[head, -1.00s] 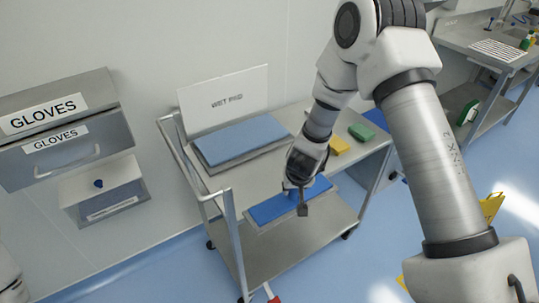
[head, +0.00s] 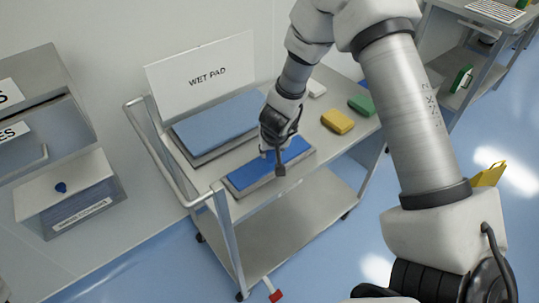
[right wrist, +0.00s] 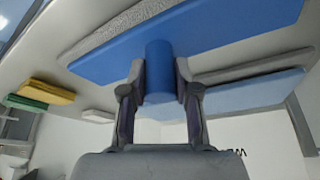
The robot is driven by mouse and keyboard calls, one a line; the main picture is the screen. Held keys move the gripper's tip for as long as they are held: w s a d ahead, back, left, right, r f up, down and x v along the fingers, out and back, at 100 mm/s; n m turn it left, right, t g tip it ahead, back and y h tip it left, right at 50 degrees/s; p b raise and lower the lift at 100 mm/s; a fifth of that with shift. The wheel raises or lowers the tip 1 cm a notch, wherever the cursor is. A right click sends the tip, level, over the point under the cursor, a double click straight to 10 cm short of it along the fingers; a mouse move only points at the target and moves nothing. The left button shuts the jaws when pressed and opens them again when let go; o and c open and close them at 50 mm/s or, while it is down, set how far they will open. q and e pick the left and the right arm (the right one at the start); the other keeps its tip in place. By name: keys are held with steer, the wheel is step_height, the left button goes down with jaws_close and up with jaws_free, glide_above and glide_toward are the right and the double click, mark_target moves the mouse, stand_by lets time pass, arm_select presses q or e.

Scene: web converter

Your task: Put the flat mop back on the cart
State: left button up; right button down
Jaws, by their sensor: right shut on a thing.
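The flat mop (head: 245,177) has a blue plate over a grey pad and a short blue round handle. It lies level over the front part of the cart's top (head: 322,152), in front of the light blue pad (head: 220,125). I cannot tell whether it touches the top. My right gripper (head: 274,157) is shut on the mop's handle from above. In the right wrist view, the right gripper's fingers (right wrist: 160,90) stand on both sides of the blue handle (right wrist: 160,62), under the blue plate (right wrist: 225,32). My left gripper is not in view.
A "WET PAD" sign (head: 205,75) stands at the cart's back. A yellow sponge (head: 338,121), a green sponge (head: 361,105) and a white block (head: 316,88) lie on the right of the top. A rail (head: 160,155) runs along the left end.

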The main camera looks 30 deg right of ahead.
steer(key=shift+s+r, duration=0.15)
steer(key=shift+s, duration=0.05)
steer(key=c, duration=0.9)
jaws_free()
steer(key=shift+w+f, duration=0.1)
steer(key=shift+f, duration=0.15)
steer(key=shift+o, duration=0.2)
steer(key=shift+r, duration=0.1)
steer(key=shift+r, duration=0.35)
steer(key=p+v, duration=0.5)
steer(key=v, duration=0.7)
steer(key=s+a+f+n+g, duration=0.2)
steer(key=s+f+n+g, duration=0.1)
steer(key=s+f, duration=1.3)
steer(key=s+a+f+n+g+y, duration=0.1)
steer(key=s+a+f, duration=0.3)
steer(key=s+f, duration=0.3)
steer(key=shift+s+a+y, duration=0.4)
steer(key=shift+s, duration=0.3)
